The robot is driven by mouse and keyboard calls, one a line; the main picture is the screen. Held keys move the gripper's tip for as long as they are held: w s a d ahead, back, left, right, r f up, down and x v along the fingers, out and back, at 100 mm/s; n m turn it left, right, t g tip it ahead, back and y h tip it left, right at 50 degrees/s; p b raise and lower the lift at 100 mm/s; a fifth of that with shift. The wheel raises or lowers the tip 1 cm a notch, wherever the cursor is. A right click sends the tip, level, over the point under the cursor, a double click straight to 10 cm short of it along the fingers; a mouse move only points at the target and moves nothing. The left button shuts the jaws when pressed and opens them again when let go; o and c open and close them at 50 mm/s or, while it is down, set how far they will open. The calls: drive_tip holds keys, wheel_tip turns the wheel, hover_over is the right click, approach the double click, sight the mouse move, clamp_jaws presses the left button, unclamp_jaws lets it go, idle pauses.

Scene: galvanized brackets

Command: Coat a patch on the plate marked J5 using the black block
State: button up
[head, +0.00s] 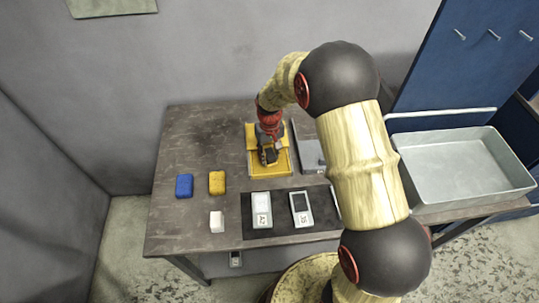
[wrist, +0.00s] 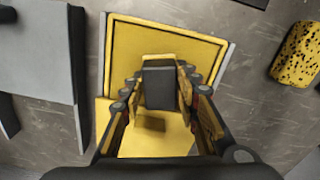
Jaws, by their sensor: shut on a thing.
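My gripper (head: 268,154) is shut on the black block (wrist: 159,86), with its fingers on either side of it. It holds the block over the yellow tray (head: 281,170), which also shows below the fingers in the wrist view (wrist: 165,43). A dark shadow lies on the yellow surface near the block; whether they touch I cannot tell. The plate marked J5 (head: 302,222) lies on a dark mat (head: 281,220) in the head view, a white plate with a dark rectangle on its upper part. It is apart from my gripper, toward the front.
A white plate marked A2 (head: 261,221) lies left of J5. A blue block (head: 184,186), a speckled yellow block (head: 217,183) and a white block (head: 216,222) stand on the left. A grey tray (head: 309,153) sits right of the yellow tray; a large metal bin (head: 460,193) is at right.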

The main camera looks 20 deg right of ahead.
sight(270, 154)
idle(0.6)
drive_tip(key=shift+r+p, duration=2.35)
drive_tip(key=shift+r, duration=1.15)
drive_tip(key=shift+f, duration=0.1)
